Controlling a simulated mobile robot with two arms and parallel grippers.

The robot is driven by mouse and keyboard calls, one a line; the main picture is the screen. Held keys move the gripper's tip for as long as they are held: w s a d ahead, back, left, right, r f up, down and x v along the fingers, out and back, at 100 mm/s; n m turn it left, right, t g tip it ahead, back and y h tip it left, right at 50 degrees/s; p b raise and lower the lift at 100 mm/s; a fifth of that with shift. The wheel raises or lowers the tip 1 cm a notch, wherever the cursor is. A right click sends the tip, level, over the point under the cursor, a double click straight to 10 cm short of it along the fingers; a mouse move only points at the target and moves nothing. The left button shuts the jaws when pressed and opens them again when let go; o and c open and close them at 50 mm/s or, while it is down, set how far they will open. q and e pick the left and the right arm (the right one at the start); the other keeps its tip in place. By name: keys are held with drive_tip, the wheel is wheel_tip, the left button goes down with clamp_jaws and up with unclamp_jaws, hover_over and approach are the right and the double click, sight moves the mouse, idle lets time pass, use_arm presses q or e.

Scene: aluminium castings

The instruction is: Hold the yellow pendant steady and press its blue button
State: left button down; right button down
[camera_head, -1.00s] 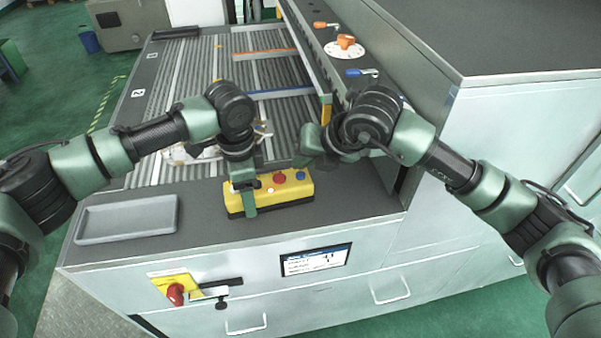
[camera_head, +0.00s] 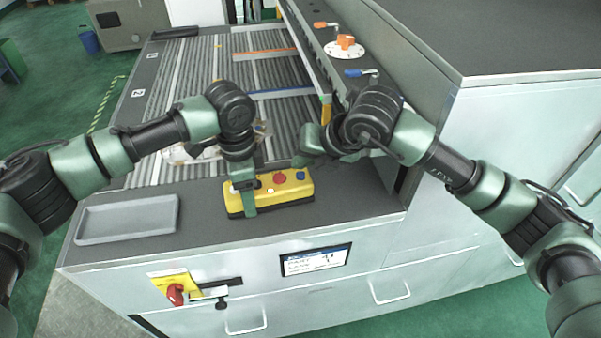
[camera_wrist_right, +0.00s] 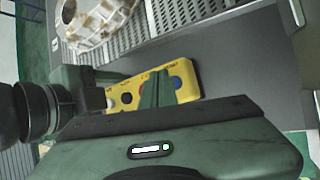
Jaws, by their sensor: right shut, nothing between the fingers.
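The yellow pendant (camera_head: 285,194) lies on the dark front ledge of the machine, with red and blue buttons on its top face. The blue button (camera_head: 300,176) is near its right end; it also shows in the right wrist view (camera_wrist_right: 174,82). My left gripper (camera_head: 247,199) is around the pendant's left part, a finger down its front side, and hides some of the top. My right gripper (camera_head: 304,157) is shut and empty, just above and behind the pendant's right end. In the right wrist view its green fingers (camera_wrist_right: 155,86) cover part of the pendant beside the blue button; contact cannot be told.
A grey empty tray (camera_head: 127,219) lies on the ledge to the left. A pale casting (camera_wrist_right: 97,22) sits on the ribbed bed behind my grippers. The machine's tall housing (camera_head: 520,50) stands on the right. The ledge right of the pendant is clear.

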sight(303, 176)
drive_tip(key=shift+f, duration=0.1)
drive_tip(key=shift+f, duration=0.3)
drive_tip(key=shift+f, duration=0.5)
idle(0.9)
drive_tip(key=shift+r, duration=0.95)
drive_tip(key=shift+r, duration=2.5)
use_arm(q)
drive_tip(key=shift+c, duration=0.9)
unclamp_jaws()
